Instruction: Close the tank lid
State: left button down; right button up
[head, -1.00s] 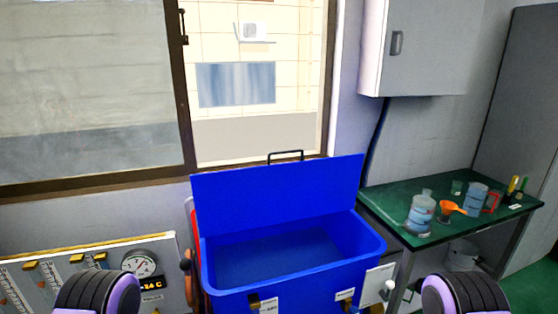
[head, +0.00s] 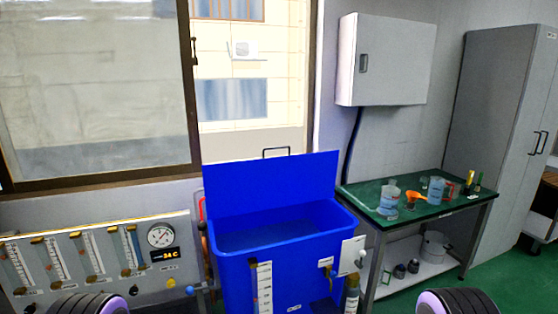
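The blue tank (head: 235,275) stands in front of me below the window, with its top open and its dark inside showing. Its blue lid (head: 270,185) is raised nearly upright at the back edge, with a black handle (head: 276,151) on its top edge. At the bottom left and bottom right only rounded black and purple parts of my arms show, well apart from the tank. Neither of my grippers is in view.
A control panel (head: 100,255) with gauges stands left of the tank. A green table (head: 435,208) with jugs and an orange funnel (head: 417,195) stands to the right. A wall cabinet (head: 390,60) hangs above. Green floor shows at the right.

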aim_at(242, 187)
jog(key=z, duration=0.3)
jog(key=k, duration=0.25)
jog(key=u, duration=1.25)
jog(key=i, duration=0.85)
jog(key=z, duration=0.45)
jog(key=i, duration=0.65)
jog(key=z, duration=0.6)
